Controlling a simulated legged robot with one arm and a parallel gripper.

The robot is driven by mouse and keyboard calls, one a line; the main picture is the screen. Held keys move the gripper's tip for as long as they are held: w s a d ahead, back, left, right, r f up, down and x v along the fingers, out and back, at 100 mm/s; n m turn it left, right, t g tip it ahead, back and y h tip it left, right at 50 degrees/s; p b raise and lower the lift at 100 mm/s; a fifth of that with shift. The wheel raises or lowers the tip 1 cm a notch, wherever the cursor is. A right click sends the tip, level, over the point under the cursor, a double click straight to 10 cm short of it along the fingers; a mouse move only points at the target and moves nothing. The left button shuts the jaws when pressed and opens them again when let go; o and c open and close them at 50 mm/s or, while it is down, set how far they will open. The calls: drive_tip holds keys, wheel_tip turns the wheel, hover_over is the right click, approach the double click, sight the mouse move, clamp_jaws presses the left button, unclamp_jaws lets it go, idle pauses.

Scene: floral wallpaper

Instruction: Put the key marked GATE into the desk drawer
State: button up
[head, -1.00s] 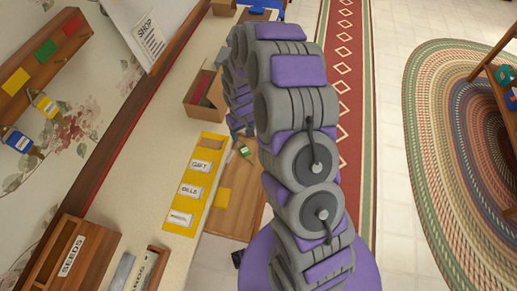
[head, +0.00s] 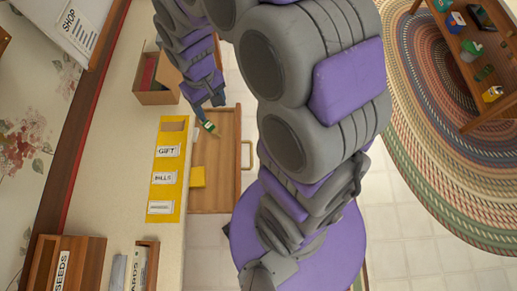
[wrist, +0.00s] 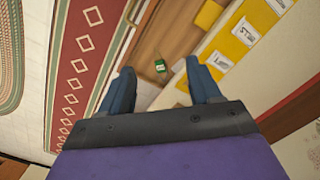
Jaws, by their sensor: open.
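The desk drawer (head: 226,187) is pulled open at the desk's right side. A key with a green tag (head: 208,127) shows at its upper part, apparently lying inside; the tag's writing is too small to read. A yellow block-like thing (head: 198,177) is also in the drawer. My gripper (head: 213,101) hangs just above the tagged key in the head view. In the wrist view my gripper (wrist: 163,85) is open and empty, its fingers wide apart. The green tag (wrist: 160,66) shows beyond and between the fingertips, apart from them.
The desk top (head: 118,148) holds a yellow labelled organizer (head: 165,206), an open cardboard box (head: 153,96) and a wooden seed box (head: 45,250). The drawer handle (head: 248,155) sticks out to the right. A wooden shelf (head: 465,60) stands on the braided rug (head: 400,95).

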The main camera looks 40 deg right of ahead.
drive_tip(key=s+r, duration=0.4)
drive_tip(key=s, duration=0.7)
drive_tip(key=s+r+m+g, duration=0.1)
drive_tip(key=s+r, duration=0.4)
drive_tip(key=s, duration=0.6)
drive_tip(key=shift+d+m, duration=0.2)
drive_tip(key=shift+m, duration=0.1)
drive_tip(key=shift+w, duration=0.1)
